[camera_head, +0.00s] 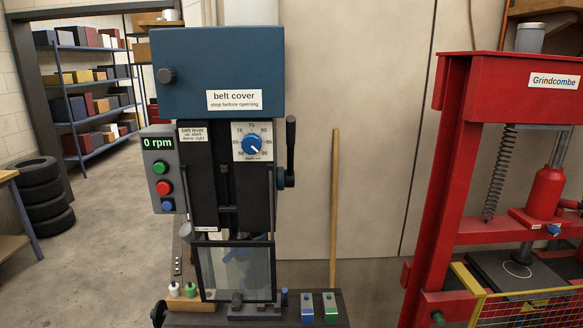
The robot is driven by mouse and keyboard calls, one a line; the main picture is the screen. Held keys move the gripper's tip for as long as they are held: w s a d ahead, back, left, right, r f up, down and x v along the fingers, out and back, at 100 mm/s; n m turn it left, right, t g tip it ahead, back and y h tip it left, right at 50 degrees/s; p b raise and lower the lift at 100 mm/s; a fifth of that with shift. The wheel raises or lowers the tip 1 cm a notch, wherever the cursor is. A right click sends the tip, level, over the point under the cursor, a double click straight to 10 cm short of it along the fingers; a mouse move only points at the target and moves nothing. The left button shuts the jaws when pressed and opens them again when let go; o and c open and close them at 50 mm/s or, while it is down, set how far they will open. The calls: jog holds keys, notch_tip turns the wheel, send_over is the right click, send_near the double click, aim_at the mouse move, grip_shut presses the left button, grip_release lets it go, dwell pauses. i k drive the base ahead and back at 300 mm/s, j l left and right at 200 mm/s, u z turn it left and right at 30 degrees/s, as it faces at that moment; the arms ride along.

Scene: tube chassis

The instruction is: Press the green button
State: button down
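A grey control box (151,150) is on the left side of a blue and black drill press. Its display (158,142) reads "0 rpm". Below the display is a round green button (158,168). A larger red button (164,187) is under it, and a blue button (168,205) is at the bottom. Nothing covers the green button. My gripper does not show in this view.
The blue belt cover (215,70) juts out above the box. A black lever (290,150) is on the right of the drill press, and a clear guard (236,272) hangs below. A red press (480,150) stands at the right. Floor left of the drill press is open.

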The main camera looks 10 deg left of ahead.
aim_at(159, 168)
jog(key=i+j+u, duration=0.1)
jog(key=u, duration=1.35)
